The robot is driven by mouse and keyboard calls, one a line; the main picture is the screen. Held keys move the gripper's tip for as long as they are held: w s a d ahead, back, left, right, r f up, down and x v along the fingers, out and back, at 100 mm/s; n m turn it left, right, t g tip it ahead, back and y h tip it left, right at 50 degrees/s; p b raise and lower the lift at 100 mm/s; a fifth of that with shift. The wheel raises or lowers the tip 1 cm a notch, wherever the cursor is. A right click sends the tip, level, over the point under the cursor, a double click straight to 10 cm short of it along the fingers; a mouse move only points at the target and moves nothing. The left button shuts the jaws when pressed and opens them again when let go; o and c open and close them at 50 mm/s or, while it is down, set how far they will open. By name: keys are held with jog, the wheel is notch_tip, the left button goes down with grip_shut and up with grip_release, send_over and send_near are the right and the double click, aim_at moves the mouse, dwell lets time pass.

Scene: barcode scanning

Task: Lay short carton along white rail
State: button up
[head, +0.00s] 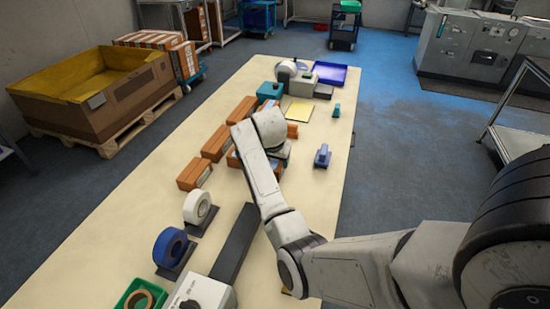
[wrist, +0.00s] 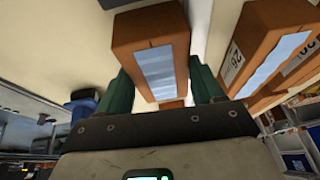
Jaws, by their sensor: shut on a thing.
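My gripper (wrist: 163,88) has its two green fingers on either side of an orange-brown carton (wrist: 150,30) with a pale blue-white label, and is shut on it. In the head view my wrist hides the fingers and most of what is under them. A row of orange cartons lies to the left of my wrist: a far one (head: 243,109), a middle one (head: 215,143) and a near one (head: 194,175). In the wrist view another labelled carton (wrist: 265,45) is close to the right of the held one. I cannot pick out a white rail.
On the table (head: 120,225) are a white roll (head: 197,205), a blue roll (head: 170,246), a dark bar (head: 233,243) and a small blue item (head: 323,156). A blue tray (head: 328,72) is at the far end.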

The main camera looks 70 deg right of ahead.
jog(key=shift+f, duration=0.1)
jog(key=o, duration=1.5)
jog(key=v, duration=1.2)
jog(key=shift+b, duration=0.4)
